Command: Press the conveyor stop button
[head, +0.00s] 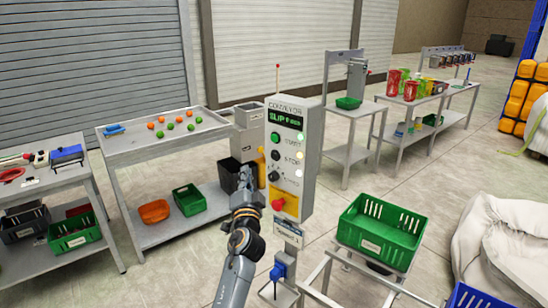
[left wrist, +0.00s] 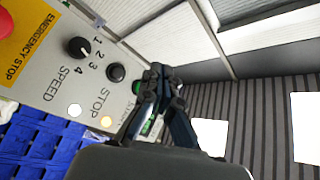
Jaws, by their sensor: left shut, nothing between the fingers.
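The grey conveyor control box (head: 306,150) stands upright on a post, with a green-lit display (head: 285,118) on top. The black stop button (head: 275,155) sits below the green start button (head: 275,137) and above the speed knob (head: 274,176). In the left wrist view the stop button (left wrist: 116,71) shows clear and uncovered, left of the fingers. My left gripper (head: 245,174) is shut and empty, beside the box's left edge at about knob height. Its fingertips (left wrist: 163,72) partly cover the start button and its label. Contact with the panel cannot be told. My right gripper is out of view.
A red emergency stop (head: 278,204) on a yellow plate sits low on the panel. A green crate (head: 382,232) stands to the right. A dark bin is behind my gripper.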

